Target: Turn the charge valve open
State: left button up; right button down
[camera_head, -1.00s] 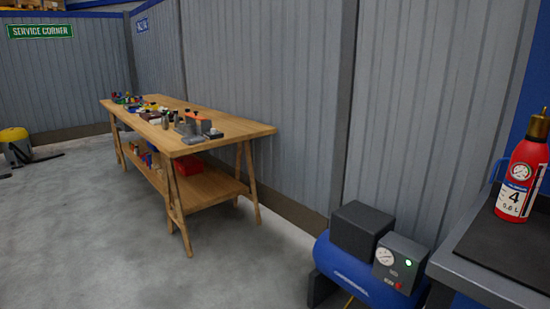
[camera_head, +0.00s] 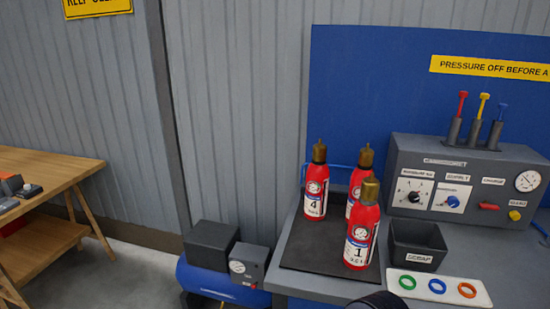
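The grey control panel (camera_head: 470,160) stands at the back right of the bench. A red lever (camera_head: 489,207) lies about level on its right part, under a small label that seems to read CHARGE. Left of it are a blue knob (camera_head: 452,201) under a label that seems to read SUPPLY and a black selector dial (camera_head: 413,196). A yellow handle (camera_head: 514,215) and a round gauge (camera_head: 528,181) are at the right end. The small labels are hard to read. Neither gripper shows; a dark rounded part at the bottom edge is probably mine.
Several red extinguishers (camera_head: 359,240) stand upright on a dark mat (camera_head: 300,255). A black scrap bin (camera_head: 416,245) and a white tray (camera_head: 480,298) with green, blue and orange rings are before the panel. A blue compressor (camera_head: 205,282) stands left of the bench; a wooden table (camera_head: 60,165) is farther left.

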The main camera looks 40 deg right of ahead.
aim_at(486, 205)
jog(key=z, duration=0.45)
jog(key=l+z, duration=0.1)
jog(key=z, duration=0.75)
jog(key=i+z, duration=0.1)
jog(key=z, duration=0.8)
jog(key=i+z, duration=0.1)
jog(key=z, duration=0.35)
jog(key=i+j+u, duration=0.15)
jog(key=i+u, duration=0.15)
jog(key=u, duration=0.15)
jog(key=i+u, duration=0.4)
jog(key=k, duration=0.1)
